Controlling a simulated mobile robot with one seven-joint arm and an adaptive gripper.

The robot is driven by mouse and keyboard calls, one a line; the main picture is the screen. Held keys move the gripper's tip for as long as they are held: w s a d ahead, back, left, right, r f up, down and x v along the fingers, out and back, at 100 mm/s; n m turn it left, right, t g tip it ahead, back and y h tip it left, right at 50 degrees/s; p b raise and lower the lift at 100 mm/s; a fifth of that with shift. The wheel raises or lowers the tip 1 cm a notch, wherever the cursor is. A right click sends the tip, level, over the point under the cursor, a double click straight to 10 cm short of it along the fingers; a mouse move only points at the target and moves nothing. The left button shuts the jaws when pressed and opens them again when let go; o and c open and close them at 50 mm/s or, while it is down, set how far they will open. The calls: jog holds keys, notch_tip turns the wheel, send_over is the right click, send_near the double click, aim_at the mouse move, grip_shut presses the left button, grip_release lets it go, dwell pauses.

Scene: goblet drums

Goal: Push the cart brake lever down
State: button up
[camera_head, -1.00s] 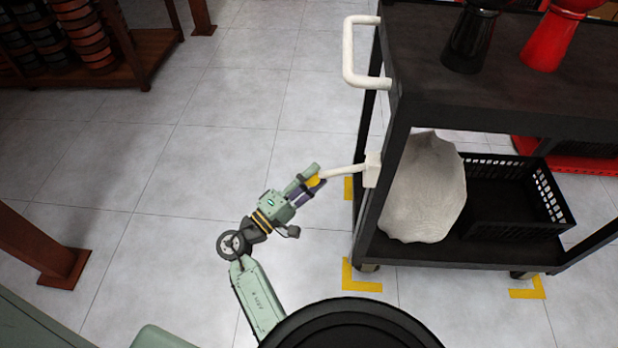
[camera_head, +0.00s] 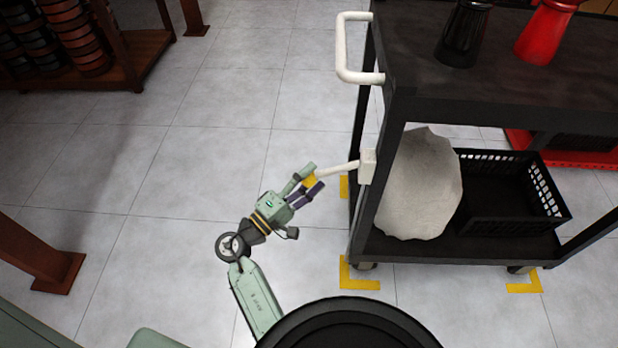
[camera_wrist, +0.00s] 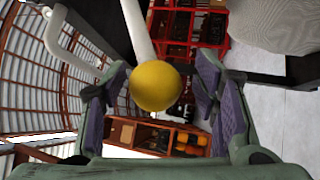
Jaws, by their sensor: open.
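The brake lever (camera_head: 336,169) is a white rod. It sticks out leftward from a white block (camera_head: 367,167) on the cart's near left post, sloping slightly down to a yellow knob (camera_head: 309,180). My gripper (camera_head: 315,176) is open at the knob, with one finger on each side. In the wrist view the yellow knob (camera_wrist: 156,86) sits between the purple-padded fingers of my gripper (camera_wrist: 158,90), with visible gaps on both sides. The white rod (camera_wrist: 137,28) runs away beyond it. The black cart (camera_head: 480,110) stands at the right.
A white looped handle (camera_head: 343,50) juts out above the lever. The lower shelf holds a pale sack-like object (camera_head: 420,190) and a black basket (camera_head: 512,195). Drums (camera_head: 465,35) stand on top. Yellow floor marks (camera_head: 358,284) lie by the wheels.

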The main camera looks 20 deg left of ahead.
jog(key=v, duration=1.2)
jog(key=shift+r, duration=0.1)
